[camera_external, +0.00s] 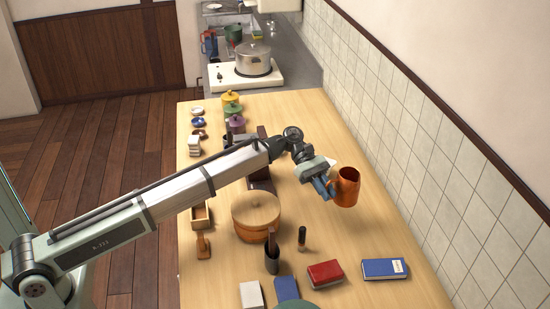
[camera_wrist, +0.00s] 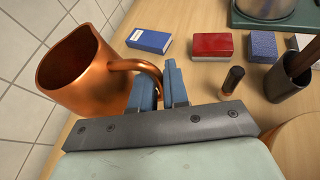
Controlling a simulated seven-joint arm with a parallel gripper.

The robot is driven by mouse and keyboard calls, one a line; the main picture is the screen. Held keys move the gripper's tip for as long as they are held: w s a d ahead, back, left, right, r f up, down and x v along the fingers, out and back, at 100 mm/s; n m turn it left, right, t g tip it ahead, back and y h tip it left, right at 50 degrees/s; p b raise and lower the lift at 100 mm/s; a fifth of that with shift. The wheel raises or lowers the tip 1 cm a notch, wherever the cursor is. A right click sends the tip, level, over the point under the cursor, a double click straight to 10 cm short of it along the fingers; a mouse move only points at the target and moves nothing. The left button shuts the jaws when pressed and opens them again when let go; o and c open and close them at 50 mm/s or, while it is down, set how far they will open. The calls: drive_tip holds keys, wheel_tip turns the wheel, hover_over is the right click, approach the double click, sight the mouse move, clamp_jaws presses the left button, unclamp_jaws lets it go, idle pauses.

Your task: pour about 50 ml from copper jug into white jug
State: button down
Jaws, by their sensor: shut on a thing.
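The copper jug (camera_external: 347,189) is at the right end of my arm, over the right part of the table. My gripper (camera_external: 322,187) is shut on its handle. In the wrist view the copper jug (camera_wrist: 88,80) is at the left, and its handle runs between the blue fingers of my gripper (camera_wrist: 160,88). The jug looks near upright in the external view; its contents cannot be seen. A small white patch shows just behind my gripper in the external view; I cannot tell whether it is the white jug, which is not otherwise visible.
On the wooden table (camera_external: 390,230) are a lidded wooden tub (camera_external: 256,212), a dark cup (camera_external: 272,262), a small dark cylinder (camera_external: 302,238), a red box (camera_external: 325,273) and a blue book (camera_external: 384,269). A tiled wall (camera_external: 400,120) bounds the right side. Several colored pots stand at the far left.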

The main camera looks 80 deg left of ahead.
drive_tip(key=s+a+r+n+t+y, duration=0.1)
drive_tip(key=a+r+n+t+y, duration=0.1)
drive_tip(key=a, duration=0.8)
drive_tip(key=s+a+r+n+t+y, duration=0.2)
drive_tip(key=a+r+n+t, duration=0.1)
drive_tip(key=a, duration=0.7)
drive_tip(key=s+a+r+n+t+y, duration=0.1)
drive_tip(key=a+r+n+t+y, duration=0.1)
drive_tip(key=a, duration=0.9)
drive_tip(key=shift+s+r+n, duration=0.15)
drive_tip(key=shift+r+n, duration=0.25)
drive_tip(key=shift+n, duration=0.3)
drive_tip(key=shift+f+y, duration=0.1)
drive_tip(key=shift+y, duration=0.3)
drive_tip(key=shift+w+d+f+m+g+y, duration=0.15)
drive_tip(key=shift+d+f+m+g+y, duration=0.25)
drive_tip(key=shift+f+m+g+y, duration=0.85)
drive_tip(key=shift+w+d+f+m+g+y, duration=0.15)
drive_tip(key=shift+d+f+m+g+y, duration=0.25)
drive_tip(key=shift+y, duration=1.6)
drive_tip(key=shift+w+d+f+m+g+y, duration=0.15)
drive_tip(key=shift+d+f+m+g+y, duration=0.25)
drive_tip(key=shift+f+m+g+y, duration=0.85)
drive_tip(key=shift+r+t+y, duration=0.35)
drive_tip(key=shift+t+y, duration=0.05)
drive_tip(key=shift+y, duration=0.3)
